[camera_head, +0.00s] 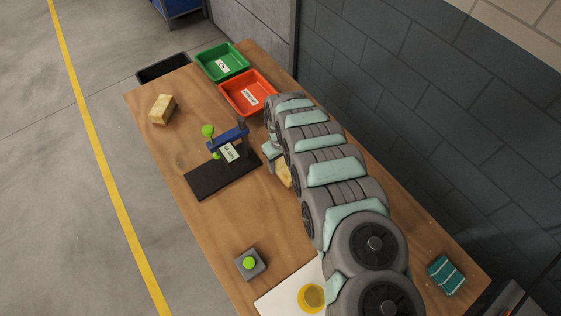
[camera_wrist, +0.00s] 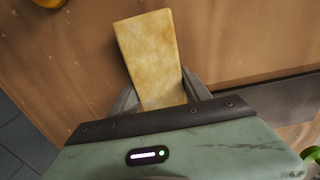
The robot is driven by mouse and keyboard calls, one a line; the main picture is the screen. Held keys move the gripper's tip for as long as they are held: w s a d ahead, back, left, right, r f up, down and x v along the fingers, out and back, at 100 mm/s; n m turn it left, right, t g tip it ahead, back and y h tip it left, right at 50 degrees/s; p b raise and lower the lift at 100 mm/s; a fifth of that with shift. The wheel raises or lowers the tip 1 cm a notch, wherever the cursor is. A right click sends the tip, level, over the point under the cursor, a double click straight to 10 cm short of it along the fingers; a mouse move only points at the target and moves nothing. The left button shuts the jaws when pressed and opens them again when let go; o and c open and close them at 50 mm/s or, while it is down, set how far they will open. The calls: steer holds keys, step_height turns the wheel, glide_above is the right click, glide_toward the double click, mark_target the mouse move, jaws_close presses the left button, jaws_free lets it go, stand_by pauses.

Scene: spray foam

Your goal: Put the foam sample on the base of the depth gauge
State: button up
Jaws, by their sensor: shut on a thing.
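My gripper (camera_wrist: 160,94) is shut on a yellowish foam sample (camera_wrist: 148,52), which juts out beyond the fingers in the wrist view. In the head view the held sample (camera_head: 284,174) is partly hidden by my arm, just right of the depth gauge. The depth gauge has a flat black base (camera_head: 207,183), a blue arm (camera_head: 229,137) and green knobs. No foam lies on the visible part of the base. The base's dark edge (camera_wrist: 285,92) shows at the right in the wrist view. I cannot tell how high the sample is above the table.
Another foam block (camera_head: 161,109) lies at the table's far left. A green tray (camera_head: 240,69) and a red tray (camera_head: 264,83) stand at the back. A grey box with a green button (camera_head: 249,263) and white paper (camera_head: 273,302) lie in front. The table left of the button box is clear.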

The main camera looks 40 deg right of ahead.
mark_target(280, 159)
steer(key=shift+w+d, duration=0.1)
steer(key=shift+f, duration=0.15)
steer(key=o, duration=1.5)
steer(key=shift+o, duration=0.2)
steer(key=shift+o, duration=0.3)
step_height(280, 159, up, 12)
steer(key=shift+r, duration=0.2)
